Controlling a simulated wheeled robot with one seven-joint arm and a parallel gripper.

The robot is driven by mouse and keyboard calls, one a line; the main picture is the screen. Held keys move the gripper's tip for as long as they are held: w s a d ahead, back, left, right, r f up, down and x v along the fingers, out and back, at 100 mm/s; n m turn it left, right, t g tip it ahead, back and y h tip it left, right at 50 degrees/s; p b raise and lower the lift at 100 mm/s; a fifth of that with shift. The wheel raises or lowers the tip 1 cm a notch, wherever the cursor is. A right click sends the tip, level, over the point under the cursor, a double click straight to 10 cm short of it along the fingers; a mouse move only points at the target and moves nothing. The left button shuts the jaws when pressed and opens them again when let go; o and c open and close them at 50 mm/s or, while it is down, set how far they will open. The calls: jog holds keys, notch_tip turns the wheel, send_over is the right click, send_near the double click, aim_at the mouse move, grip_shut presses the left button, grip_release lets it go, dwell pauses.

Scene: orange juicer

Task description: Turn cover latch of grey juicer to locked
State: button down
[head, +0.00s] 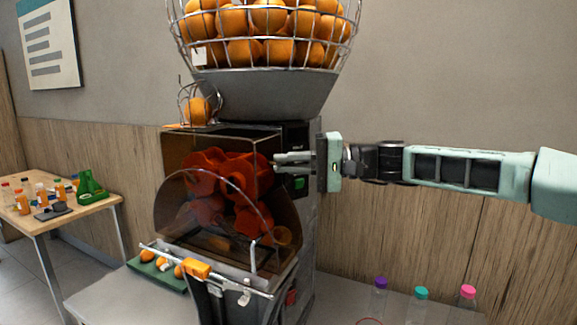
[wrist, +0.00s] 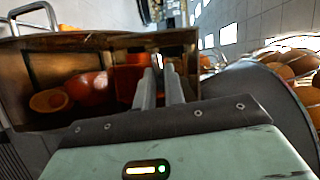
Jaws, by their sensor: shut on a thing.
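The grey juicer (head: 262,97) stands in the middle of the head view, with a transparent cover (head: 180,222) over its red-orange pressing drums (head: 222,180). My gripper (head: 277,162) reaches in from the right, level with the upper right edge of the cover. Its two fingers are close together at that edge and shut on what appears to be the cover latch. The latch is too small and too covered by the fingers to make out its angle. In the wrist view my gripper (wrist: 160,78) points at the cover's side, with the drums and a halved orange (wrist: 48,101) behind.
A wire basket of oranges (head: 265,20) tops the juicer. A green button (head: 299,182) sits just below my gripper. Bottles with coloured caps (head: 420,293) stand at the lower right. A side table (head: 75,214) with small bottles stands at the left.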

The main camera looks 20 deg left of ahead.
jog(key=shift+f+m, duration=0.1)
jog(key=shift+m, duration=0.4)
jog(key=c, duration=1.5)
grip_release()
jog(key=b+v, duration=0.1)
jog(key=v, duration=0.4)
jog(key=b+v, duration=0.2)
jog(key=v, duration=0.4)
jog(key=b+v, duration=0.2)
jog(key=v, duration=0.4)
jog(key=shift+w+d+f, duration=0.15)
jog(key=shift+d+f, duration=0.05)
jog(key=shift+f, duration=0.1)
